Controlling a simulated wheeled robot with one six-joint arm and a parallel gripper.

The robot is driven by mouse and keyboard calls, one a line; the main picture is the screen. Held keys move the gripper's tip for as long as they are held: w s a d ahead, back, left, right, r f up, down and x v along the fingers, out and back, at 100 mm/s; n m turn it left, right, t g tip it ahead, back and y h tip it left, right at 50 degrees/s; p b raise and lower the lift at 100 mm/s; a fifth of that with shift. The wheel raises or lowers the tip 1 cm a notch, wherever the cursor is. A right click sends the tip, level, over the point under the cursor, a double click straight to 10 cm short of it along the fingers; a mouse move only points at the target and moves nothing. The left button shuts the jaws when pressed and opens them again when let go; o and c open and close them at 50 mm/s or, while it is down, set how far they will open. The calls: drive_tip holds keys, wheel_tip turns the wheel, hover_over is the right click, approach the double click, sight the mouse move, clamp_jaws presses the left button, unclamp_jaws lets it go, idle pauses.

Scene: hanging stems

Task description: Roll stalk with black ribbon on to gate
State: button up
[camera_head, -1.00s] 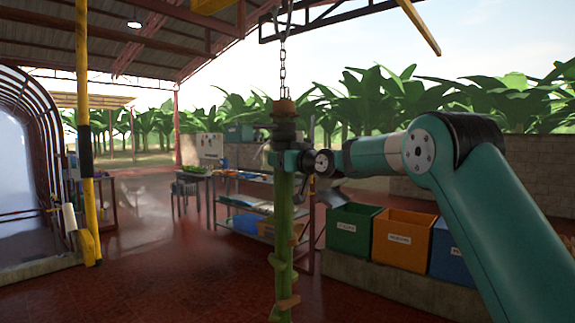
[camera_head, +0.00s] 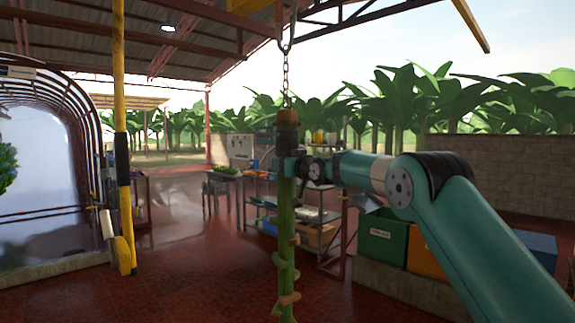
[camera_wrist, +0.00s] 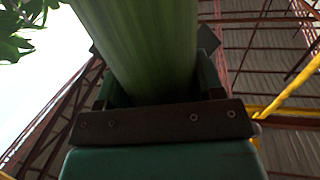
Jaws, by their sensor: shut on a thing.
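A long green stalk (camera_head: 286,225) hangs upright from a chain (camera_head: 285,75) in the middle of the head view. A dark band (camera_head: 287,137) is wrapped around its upper part under a brown top; I cannot tell whether it is the black ribbon. My gripper (camera_head: 290,167) is shut on the stalk just below this band. In the wrist view the stalk (camera_wrist: 145,40) rises between the jaws (camera_wrist: 158,95) and hides part of them. An arched, barred frame (camera_head: 75,120), perhaps the gate, stands at the far left, apart from the stalk.
A yellow post (camera_head: 119,70) with a black band stands between the arch and the stalk. A shelf rack (camera_head: 325,215) and a table (camera_head: 225,178) stand behind. Labelled green (camera_head: 380,238) and orange bins are at right. Red floor at left centre is clear.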

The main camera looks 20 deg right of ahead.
drive_tip(key=o, duration=1.3)
drive_tip(key=shift+a, duration=0.15)
drive_tip(key=shift+c, duration=0.2)
drive_tip(key=shift+s, duration=0.1)
drive_tip(key=b+v, duration=0.9)
drive_tip(key=v, duration=0.8)
drive_tip(key=shift+b, duration=0.3)
drive_tip(key=shift+s, duration=0.1)
